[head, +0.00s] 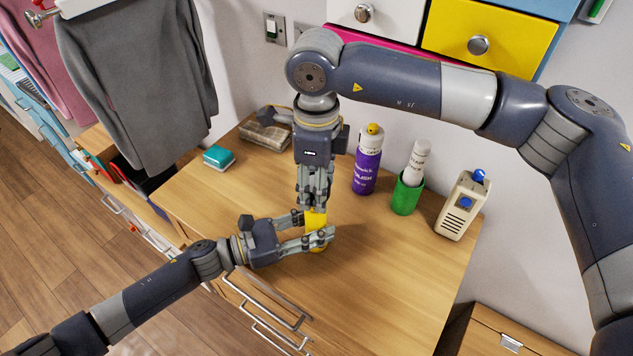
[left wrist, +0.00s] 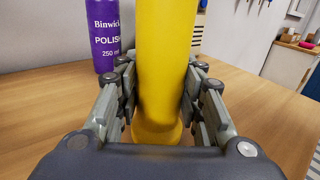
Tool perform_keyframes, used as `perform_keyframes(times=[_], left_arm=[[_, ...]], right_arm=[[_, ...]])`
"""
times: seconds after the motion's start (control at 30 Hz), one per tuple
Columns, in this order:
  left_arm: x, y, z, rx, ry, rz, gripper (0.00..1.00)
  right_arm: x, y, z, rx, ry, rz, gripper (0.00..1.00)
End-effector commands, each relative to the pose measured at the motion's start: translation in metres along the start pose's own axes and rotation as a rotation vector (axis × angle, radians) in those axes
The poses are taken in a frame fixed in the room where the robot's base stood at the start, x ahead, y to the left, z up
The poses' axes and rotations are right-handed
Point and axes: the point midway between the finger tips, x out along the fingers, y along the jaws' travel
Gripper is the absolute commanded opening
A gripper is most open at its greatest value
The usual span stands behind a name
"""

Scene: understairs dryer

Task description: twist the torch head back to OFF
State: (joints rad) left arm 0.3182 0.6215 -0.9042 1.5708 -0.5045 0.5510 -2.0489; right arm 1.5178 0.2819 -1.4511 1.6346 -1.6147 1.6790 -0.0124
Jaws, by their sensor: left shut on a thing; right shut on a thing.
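The yellow torch (head: 315,219) stands upright on the wooden worktop. In the left wrist view its yellow body (left wrist: 165,70) fills the middle, with a wider rounded foot at the bottom. My left gripper (head: 317,231) comes in from the left, shut around the torch's lower body; its fingers (left wrist: 160,100) lie on both sides of it. My right gripper (head: 314,204) points down from above and is shut on the top of the torch. The torch head is hidden between the right fingers, so its ON or OFF setting cannot be seen.
A purple polish can (head: 367,170), a green cup (head: 406,195) with a white bottle, and a beige radio-like device (head: 461,207) stand to the right. A teal box (head: 218,157) lies at the left. The front right worktop is clear.

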Motion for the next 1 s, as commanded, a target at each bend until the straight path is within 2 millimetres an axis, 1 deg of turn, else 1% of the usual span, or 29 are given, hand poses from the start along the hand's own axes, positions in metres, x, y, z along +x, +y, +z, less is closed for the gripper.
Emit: perform_keyframes(times=[0.2,0.4,0.6,0.97,1.0], left_arm=[[0.0003,-0.0007,0.0000,0.000,-0.001,-0.002,0.04],[0.0003,-0.0009,0.0001,0.000,-0.001,-0.002,0.04],[0.0004,-0.0010,0.0001,0.000,-0.001,-0.002,0.04],[0.0004,-0.0011,0.0001,0.000,-0.001,-0.003,0.04],[0.0004,-0.0012,0.0001,0.000,-0.001,-0.003,0.04]], right_arm=[[0.0005,0.0004,0.0003,0.131,-0.001,0.000,0.22],[0.0005,0.0004,0.0004,0.203,-0.001,0.000,0.22],[0.0006,0.0003,0.0004,0.234,-0.001,0.000,0.22],[0.0007,0.0001,0.0003,0.238,-0.001,0.000,0.22],[0.0007,0.0000,0.0003,0.238,-0.001,-0.001,0.48]])
